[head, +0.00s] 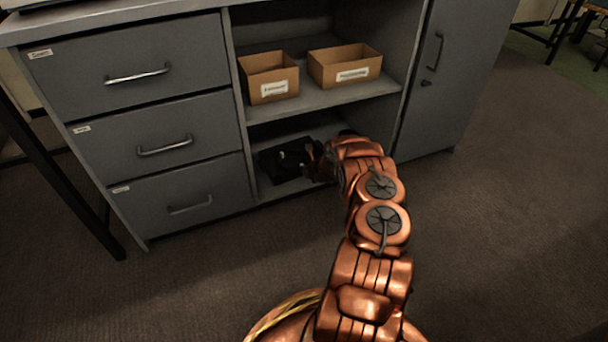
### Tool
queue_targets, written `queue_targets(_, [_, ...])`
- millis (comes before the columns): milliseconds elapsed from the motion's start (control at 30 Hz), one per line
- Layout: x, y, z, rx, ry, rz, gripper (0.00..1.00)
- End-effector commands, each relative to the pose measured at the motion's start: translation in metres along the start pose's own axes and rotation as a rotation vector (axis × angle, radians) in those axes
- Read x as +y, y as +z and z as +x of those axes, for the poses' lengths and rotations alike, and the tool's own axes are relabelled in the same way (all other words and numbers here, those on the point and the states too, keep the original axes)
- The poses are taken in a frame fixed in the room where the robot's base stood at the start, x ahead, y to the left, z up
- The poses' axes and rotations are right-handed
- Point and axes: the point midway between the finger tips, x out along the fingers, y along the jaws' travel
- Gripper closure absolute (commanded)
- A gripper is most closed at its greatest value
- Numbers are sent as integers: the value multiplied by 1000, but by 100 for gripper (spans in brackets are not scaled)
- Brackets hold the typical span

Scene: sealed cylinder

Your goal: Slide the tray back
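A black tray (275,166) sits on the bottom shelf of the grey cabinet, in the open middle bay. Small light spots show on or in it, too small to make out. My copper-coloured arm reaches down into this bay from the front. My gripper (314,160) is at the right part of the tray, close to it. Whether it touches the tray cannot be told. The fingers are small and dark against the shelf, and my wrist hides the tray's right side.
Two open cardboard boxes (269,79) (345,66) with labels stand on the shelf above (325,99). Three shut drawers (165,146) are on the left. A shut door (446,85) is on the right. The carpet (500,230) in front is clear.

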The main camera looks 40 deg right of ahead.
Motion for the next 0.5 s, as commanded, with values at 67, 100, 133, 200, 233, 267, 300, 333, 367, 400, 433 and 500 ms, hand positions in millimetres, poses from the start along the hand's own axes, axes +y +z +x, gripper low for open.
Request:
queue_targets(67, [3,1,1,0,3,-3,100])
queue_targets(100, [4,1,1,-1,4,-4,100])
queue_targets(133, [6,2,1,-1,6,-5,100])
queue_targets(200, [6,2,1,-1,6,-5,100])
queue_targets(233, [6,2,1,-1,6,-5,100])
queue_targets(267, [6,2,1,-1,6,-5,100])
queue_targets(300, [6,1,1,-1,6,-5,100])
queue_targets(333, [6,1,1,-1,6,-5,100])
queue_targets(367, [7,1,1,-1,7,-6,100])
queue_targets(400, [7,1,1,-1,7,-5,100])
queue_targets(433, [7,0,1,-1,7,-5,100])
queue_targets(500, [6,-1,0,-2,7,-6,100])
